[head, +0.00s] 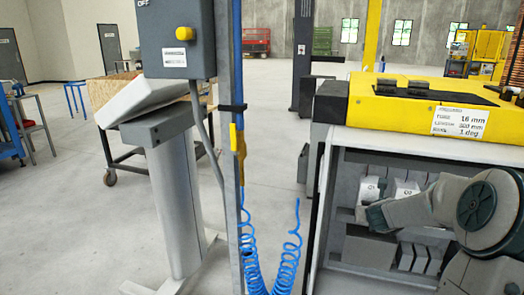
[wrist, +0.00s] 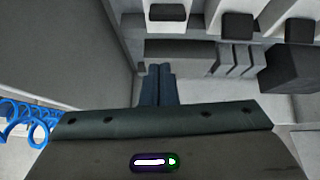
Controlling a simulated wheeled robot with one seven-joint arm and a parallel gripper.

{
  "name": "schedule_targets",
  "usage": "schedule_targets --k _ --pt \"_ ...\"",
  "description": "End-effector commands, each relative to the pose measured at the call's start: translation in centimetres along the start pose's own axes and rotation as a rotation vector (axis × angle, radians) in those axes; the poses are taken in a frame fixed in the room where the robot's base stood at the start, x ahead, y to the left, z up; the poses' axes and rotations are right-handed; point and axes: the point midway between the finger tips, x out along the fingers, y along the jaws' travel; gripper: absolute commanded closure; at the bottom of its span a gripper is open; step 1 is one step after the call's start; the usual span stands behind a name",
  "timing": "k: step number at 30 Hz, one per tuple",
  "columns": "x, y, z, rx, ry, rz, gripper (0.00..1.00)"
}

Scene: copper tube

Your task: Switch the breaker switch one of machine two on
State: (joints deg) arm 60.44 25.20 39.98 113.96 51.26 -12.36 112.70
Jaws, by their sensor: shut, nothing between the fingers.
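The yellow-topped machine (head: 420,97) stands at the right with its grey cabinet open at the front. Inside, a breaker labelled Q1 (head: 370,187) sits at the left of a row, beside a second breaker (head: 403,187). My gripper (head: 368,217) is inside the cabinet, just below the Q1 breaker. In the wrist view its fingers (wrist: 157,72) are shut and empty, pointing into the cabinet. A dark switch (wrist: 167,12) shows above them, at the top edge, apart from the fingertips. Which position it is in I cannot tell.
In the wrist view, more dark switches (wrist: 237,26) lie to the right, and a grey block (wrist: 185,52) lies beyond the fingers. The cabinet's left wall (wrist: 120,40) is close. A blue coiled hose (head: 255,262) hangs by a post left of the machine.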

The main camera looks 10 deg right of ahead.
Motion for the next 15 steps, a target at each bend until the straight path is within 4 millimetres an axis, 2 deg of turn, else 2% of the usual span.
schedule_targets --k 1,5,9,12,15 --pt "-1.3 1.7 0.9 -0.095 0.0 0.028 1.0" --pt "-5.7 7.1 2.1 -0.506 0.006 0.14 1.0" --pt "-12.1 12.6 1.9 -1.047 0.001 0.286 1.0" --pt "-17.0 15.2 1.2 -1.418 -0.016 0.388 1.0" --pt "-22.1 16.9 0.2 -1.774 -0.045 0.491 1.0"
